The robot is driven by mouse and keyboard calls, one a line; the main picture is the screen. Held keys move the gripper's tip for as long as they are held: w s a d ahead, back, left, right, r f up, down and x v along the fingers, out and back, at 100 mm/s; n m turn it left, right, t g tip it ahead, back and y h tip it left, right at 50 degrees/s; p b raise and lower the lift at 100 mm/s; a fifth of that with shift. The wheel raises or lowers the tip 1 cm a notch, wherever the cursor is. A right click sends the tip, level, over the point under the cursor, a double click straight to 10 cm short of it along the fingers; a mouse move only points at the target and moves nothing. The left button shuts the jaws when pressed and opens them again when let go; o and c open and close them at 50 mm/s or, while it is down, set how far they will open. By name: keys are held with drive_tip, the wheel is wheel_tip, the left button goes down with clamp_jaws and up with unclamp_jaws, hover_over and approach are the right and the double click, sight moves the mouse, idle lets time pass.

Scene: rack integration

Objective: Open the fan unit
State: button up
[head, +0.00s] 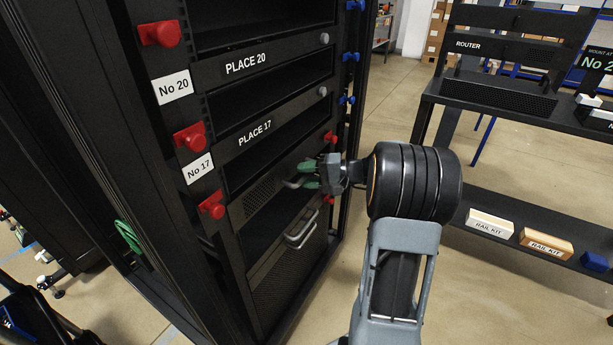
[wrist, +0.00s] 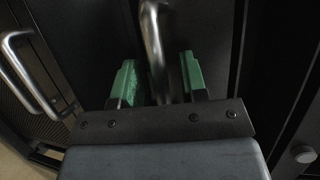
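A black perforated panel with a metal handle, which looks like the fan unit (head: 262,190), sits in the rack below the slot marked PLACE 17. My gripper (head: 308,177) is at the handle (head: 292,183), its green fingers pointing at the panel front. In the wrist view the handle (wrist: 152,38) runs between the two green fingers of my gripper (wrist: 158,72). The fingers are apart, with a gap seen on each side of the bar, so it is open around the handle. The handle's lower end is hidden behind my gripper body.
A lower perforated unit with a larger handle (head: 301,230) sits below; that handle also shows in the wrist view (wrist: 25,75). Red knobs (head: 212,205) line the rack post. A black shelf (head: 500,105) with a router stands right. Floor between is clear.

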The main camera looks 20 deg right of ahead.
clamp_jaws()
idle(0.4)
